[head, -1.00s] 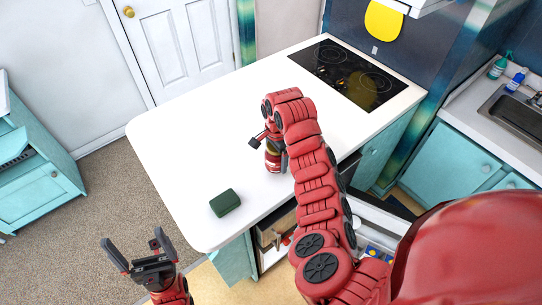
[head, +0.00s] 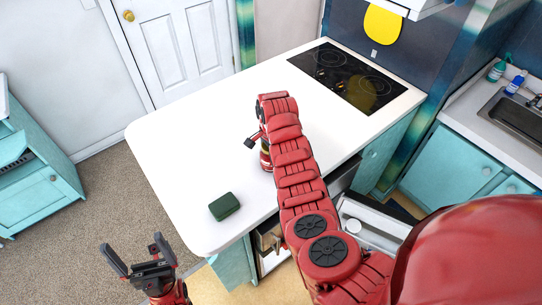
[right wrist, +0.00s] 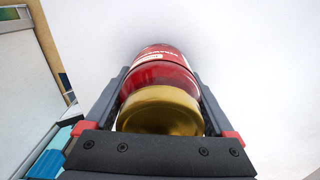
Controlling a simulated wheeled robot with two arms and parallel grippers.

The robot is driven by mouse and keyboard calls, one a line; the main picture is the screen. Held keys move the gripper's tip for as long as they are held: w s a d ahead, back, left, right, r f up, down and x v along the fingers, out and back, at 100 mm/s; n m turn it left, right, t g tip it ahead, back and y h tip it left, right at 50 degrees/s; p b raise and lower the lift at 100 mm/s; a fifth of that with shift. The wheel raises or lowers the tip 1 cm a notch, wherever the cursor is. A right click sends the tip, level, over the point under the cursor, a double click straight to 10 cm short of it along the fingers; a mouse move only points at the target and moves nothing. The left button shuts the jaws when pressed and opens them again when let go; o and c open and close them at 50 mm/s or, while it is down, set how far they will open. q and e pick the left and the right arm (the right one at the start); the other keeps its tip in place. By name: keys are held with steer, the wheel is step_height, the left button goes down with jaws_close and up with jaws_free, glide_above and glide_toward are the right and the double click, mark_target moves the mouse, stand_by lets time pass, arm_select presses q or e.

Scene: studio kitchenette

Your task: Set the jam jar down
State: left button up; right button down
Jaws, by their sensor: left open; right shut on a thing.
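The jam jar (right wrist: 162,78) is red with a gold lid and lies between the two fingers of my right gripper (right wrist: 162,95) in the right wrist view. The right gripper is shut on it. In the head view the jar (head: 266,158) shows in part beside my right arm, over the white counter (head: 190,140); the arm hides most of the gripper. I cannot tell if the jar's base touches the counter. My left gripper (head: 140,262) is open and empty, off the counter's near left corner.
A dark green box (head: 224,206) sits on the counter near its front edge. A black cooktop (head: 348,76) is at the far right end. The left part of the counter is clear.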

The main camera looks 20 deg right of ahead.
steer(key=shift+f, duration=0.2)
jaws_free()
steer(key=shift+r, duration=0.1)
steer(key=shift+w+r+b, duration=0.1)
steer(key=shift+r+b, duration=0.35)
steer(key=shift+r, duration=0.05)
step_height(320, 180, up, 3)
steer(key=shift+f+b, duration=0.2)
steer(key=shift+b, duration=0.6)
step_height(320, 180, up, 7)
steer(key=shift+a+p, duration=0.1)
steer(key=shift+p, duration=0.2)
steer(key=shift+r, duration=0.75)
